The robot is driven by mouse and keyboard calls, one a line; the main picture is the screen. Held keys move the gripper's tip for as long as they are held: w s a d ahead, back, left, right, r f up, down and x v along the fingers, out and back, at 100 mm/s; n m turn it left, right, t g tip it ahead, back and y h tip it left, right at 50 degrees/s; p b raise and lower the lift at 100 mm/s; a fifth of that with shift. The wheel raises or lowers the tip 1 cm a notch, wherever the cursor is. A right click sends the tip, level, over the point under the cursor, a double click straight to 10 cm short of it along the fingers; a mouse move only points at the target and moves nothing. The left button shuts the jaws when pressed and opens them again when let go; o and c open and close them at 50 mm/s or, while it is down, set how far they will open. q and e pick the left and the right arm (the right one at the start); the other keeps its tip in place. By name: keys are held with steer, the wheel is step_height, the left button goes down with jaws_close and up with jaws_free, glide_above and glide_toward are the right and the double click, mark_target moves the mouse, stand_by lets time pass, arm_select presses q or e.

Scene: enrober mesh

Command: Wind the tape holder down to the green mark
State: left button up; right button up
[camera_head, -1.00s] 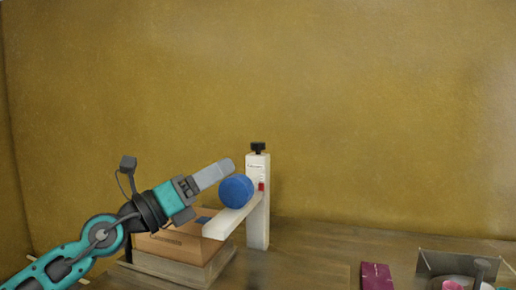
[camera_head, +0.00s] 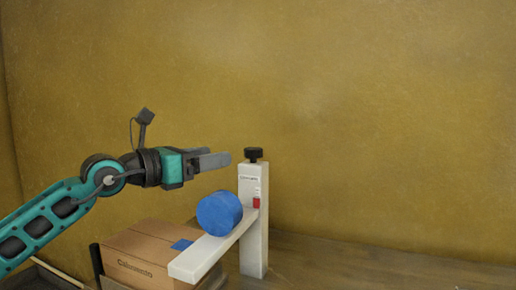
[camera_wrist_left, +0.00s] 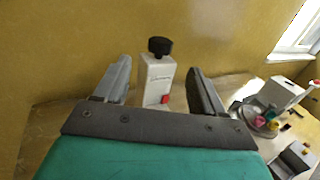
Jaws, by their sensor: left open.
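The tape holder is a white upright post (camera_head: 254,235) with a black knob (camera_head: 254,154) on top and a white arm (camera_head: 205,258) reaching toward me. A blue tape roll (camera_head: 219,212) sits on the arm. A red mark (camera_head: 257,202) shows on the post; I see no green mark. My left gripper (camera_head: 228,160) is open and empty, left of the knob at about its height and apart from it. In the left wrist view the knob (camera_wrist_left: 159,46) and post (camera_wrist_left: 158,80) show beyond and between the open fingers (camera_wrist_left: 158,85). My right gripper is not in view.
A cardboard box (camera_head: 140,255) with a blue tape strip (camera_head: 182,244) stands below the arm, left of the post. The table (camera_head: 340,265) is clear right of the post. The left wrist view shows a round tray (camera_wrist_left: 262,120) with colourful pieces and a window (camera_wrist_left: 300,28).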

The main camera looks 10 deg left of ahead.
mark_target(246, 151)
arm_select(q)
steer(key=p+x, duration=0.1)
steer(key=x, duration=1.1)
steer(key=shift+d+p, duration=0.15)
steer(key=shift+p, duration=0.15)
steer(key=shift+c, duration=0.3)
steer(key=shift+f, duration=0.1)
steer(key=c, duration=0.9)
